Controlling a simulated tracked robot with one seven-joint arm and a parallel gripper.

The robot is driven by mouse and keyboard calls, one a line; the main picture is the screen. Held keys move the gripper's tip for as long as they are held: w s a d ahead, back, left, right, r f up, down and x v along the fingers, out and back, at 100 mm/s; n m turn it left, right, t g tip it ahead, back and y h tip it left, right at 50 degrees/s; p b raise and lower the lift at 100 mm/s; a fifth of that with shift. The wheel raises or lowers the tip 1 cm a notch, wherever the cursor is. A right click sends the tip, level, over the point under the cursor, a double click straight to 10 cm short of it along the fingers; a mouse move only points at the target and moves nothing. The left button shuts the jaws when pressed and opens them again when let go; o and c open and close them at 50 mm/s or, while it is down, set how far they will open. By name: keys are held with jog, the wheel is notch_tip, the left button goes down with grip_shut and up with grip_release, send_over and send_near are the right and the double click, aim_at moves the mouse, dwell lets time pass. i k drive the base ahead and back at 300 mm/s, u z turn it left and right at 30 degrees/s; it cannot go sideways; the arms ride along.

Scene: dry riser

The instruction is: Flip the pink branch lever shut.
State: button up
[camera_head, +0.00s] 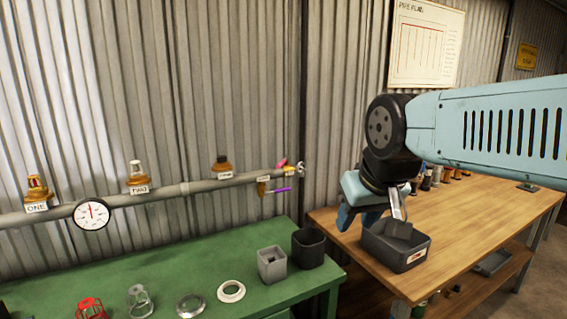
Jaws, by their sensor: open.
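The small pink lever (281,164) is at the right end of the grey pipe (190,188) on the corrugated wall. It points up and slightly left from the pipe, beside yellowish fittings. A purple lever (279,190) lies roughly level just below the pipe there, at a brass fitting. My gripper (372,216) is open, hanging over the dark grey bin (407,257) on the wooden table, right of the pink lever and well apart from it. I cannot see anything held in it. The details of the pink lever's valve are too small to tell.
The pipe carries brass fittings labelled ONE (37,193), TWO (137,178) and a third (222,167), plus a round gauge (91,213). The green bench (200,268) below holds rings, cages, a grey box (271,264) and a black cup (308,247). The wooden table (480,215) stands right.

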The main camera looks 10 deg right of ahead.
aim_at(282, 162)
jog(key=u, duration=0.1)
jog(key=i, duration=0.9)
jog(key=z, duration=0.1)
